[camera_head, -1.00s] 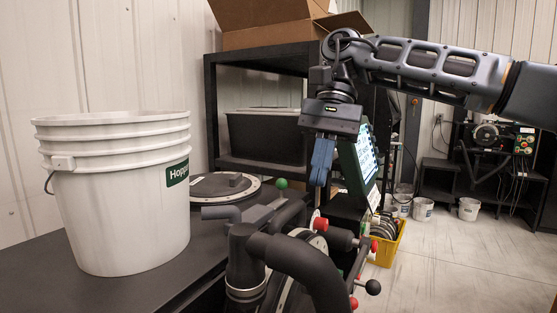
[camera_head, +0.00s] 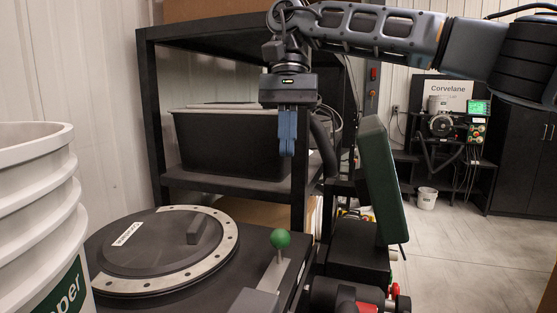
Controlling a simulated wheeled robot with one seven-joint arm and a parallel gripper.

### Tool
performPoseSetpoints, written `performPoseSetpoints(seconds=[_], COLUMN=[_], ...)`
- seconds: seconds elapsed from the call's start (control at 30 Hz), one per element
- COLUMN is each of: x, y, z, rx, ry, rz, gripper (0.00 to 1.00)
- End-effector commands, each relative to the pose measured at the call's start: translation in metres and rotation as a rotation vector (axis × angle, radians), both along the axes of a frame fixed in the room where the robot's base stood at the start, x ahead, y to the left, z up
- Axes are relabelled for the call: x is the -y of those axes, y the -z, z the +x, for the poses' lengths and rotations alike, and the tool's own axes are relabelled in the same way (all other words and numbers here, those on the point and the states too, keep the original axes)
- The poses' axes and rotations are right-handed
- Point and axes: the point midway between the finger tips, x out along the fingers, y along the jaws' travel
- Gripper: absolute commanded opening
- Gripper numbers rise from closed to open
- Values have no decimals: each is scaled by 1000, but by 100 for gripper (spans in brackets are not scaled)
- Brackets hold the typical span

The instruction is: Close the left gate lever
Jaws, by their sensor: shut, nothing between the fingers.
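My gripper (camera_head: 287,152) hangs from my arm with its blue fingers pointing down, shut and empty. It is in front of the shelf and higher in the picture than a lever with a green ball knob (camera_head: 280,239), and does not touch it. This lever stands near the edge of the black bench, beside the round lid. Red knobs (camera_head: 394,290) show at the bottom right of the machine. Which of these is the left gate lever I cannot tell. Most of the machine's lower part is out of the picture.
A white bucket (camera_head: 35,215) stands close at the left. A round lid with a metal ring (camera_head: 165,252) lies on the bench. A green-backed screen (camera_head: 383,180) rises right of my gripper. A shelf with a black bin (camera_head: 225,145) stands behind. The floor at right is open.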

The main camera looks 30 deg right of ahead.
Motion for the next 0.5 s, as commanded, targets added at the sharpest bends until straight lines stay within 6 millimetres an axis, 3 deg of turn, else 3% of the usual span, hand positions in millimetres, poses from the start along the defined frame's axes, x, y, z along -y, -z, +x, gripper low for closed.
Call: performPoseSetpoints(seconds=[0.1,0.5], x=[-3,-11], y=[23,72], z=[-5,-17], rx=[-1,0], ry=[-2,-1], rz=[1,0], gripper=[0,0])
